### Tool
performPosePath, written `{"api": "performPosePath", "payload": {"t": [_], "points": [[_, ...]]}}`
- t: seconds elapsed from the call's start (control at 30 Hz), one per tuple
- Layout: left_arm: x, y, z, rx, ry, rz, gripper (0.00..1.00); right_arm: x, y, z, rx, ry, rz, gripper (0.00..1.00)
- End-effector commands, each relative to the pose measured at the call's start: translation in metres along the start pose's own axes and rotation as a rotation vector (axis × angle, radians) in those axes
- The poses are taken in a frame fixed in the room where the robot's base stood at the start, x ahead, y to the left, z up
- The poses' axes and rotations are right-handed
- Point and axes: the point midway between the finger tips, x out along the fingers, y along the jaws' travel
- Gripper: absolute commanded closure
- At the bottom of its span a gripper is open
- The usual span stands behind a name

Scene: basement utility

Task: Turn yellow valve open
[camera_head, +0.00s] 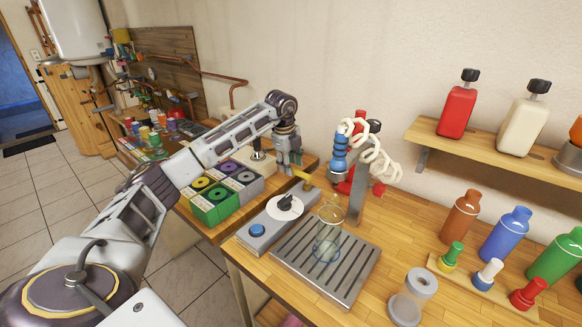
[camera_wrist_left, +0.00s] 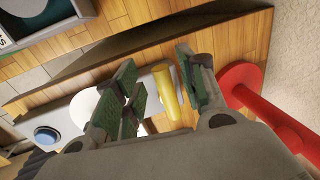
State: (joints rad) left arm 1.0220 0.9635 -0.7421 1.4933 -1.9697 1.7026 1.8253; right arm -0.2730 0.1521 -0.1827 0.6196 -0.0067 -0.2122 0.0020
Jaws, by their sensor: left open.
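The yellow valve shows as a small yellow lever (camera_head: 303,175) at the back end of the grey panel on the wooden bench, and it shows closer in the left wrist view (camera_wrist_left: 167,92). My left gripper (camera_head: 289,160) is just above and behind it in the head view. In the left wrist view my left gripper (camera_wrist_left: 158,82) is open, and the lever appears between its two green-padded fingers. A gap shows on both sides of the lever; I cannot tell the depth between them. My right gripper is in neither view.
The grey panel (camera_head: 264,222) also carries a white dial (camera_head: 285,207) and a blue button (camera_head: 257,230). A clear glass vessel (camera_head: 328,235) stands on the slatted tray (camera_head: 345,283).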

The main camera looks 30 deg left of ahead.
Motion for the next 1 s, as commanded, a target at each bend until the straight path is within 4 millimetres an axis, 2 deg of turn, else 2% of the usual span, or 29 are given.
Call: {"api": "performPosePath", "payload": {"t": [0.2, 0.53, 0.83, 1.0], "points": [[0.013, 0.0, 0.0, 0.0, 0.0, 0.0, 0.59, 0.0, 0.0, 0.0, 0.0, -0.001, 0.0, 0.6], [0.014, 0.0, 0.0, 0.0, 0.0, -0.001, 0.59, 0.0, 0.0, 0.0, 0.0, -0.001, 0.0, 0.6], [0.014, 0.0, 0.0, 0.0, 0.0, -0.001, 0.98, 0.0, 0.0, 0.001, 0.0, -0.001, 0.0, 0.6], [0.014, 0.0, 0.0, 0.0, 0.0, -0.001, 1.0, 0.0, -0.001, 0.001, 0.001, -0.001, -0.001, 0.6]]}}
